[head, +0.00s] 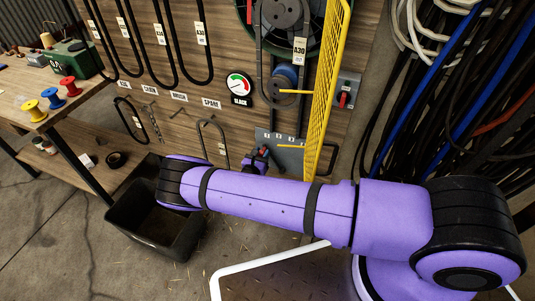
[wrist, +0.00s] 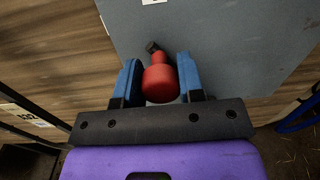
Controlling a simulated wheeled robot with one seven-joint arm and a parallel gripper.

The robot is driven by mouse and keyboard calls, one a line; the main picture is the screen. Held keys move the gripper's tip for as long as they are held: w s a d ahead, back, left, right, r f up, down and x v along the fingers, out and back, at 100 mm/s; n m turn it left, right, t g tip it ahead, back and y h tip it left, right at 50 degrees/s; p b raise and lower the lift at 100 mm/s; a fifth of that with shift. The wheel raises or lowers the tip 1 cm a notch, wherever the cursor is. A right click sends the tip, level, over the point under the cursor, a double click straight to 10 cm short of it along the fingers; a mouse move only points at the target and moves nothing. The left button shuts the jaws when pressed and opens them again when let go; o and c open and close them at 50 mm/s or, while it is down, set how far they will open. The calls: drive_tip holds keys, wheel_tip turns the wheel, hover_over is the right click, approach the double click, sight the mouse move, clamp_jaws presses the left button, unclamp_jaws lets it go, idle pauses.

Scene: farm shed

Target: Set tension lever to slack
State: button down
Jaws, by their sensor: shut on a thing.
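The tension lever shows in the wrist view as a red knob (wrist: 160,84) on a short dark shaft in front of a grey plate (wrist: 225,45). My gripper (wrist: 157,75) has its blue fingers on either side of the knob and is shut on it. In the head view my gripper (head: 257,158) is at the grey plate (head: 290,158) low on the wooden wall, partly hidden by my purple arm. A dial (head: 239,88) with white, green and red areas hangs above left of the plate. Its needle is too small to read surely.
A yellow mesh guard (head: 328,90) stands open right of the plate, close to my arm. A switch box (head: 345,91) with a red knob is beyond it. Belts (head: 160,45) hang on the wall. A black bin (head: 155,225) stands below, and a workbench (head: 35,85) is at left.

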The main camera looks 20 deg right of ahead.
drive_tip(key=shift+w+a+f+n, duration=0.35)
drive_tip(key=shift+a+f+n, duration=0.15)
drive_tip(key=shift+n, duration=0.2)
drive_tip(key=shift+a, duration=0.1)
drive_tip(key=c, duration=0.7)
unclamp_jaws()
drive_tip(key=shift+c, duration=0.2)
drive_tip(key=v, duration=1)
drive_tip(key=shift+s+a, duration=0.25)
drive_tip(key=shift+a, duration=0.05)
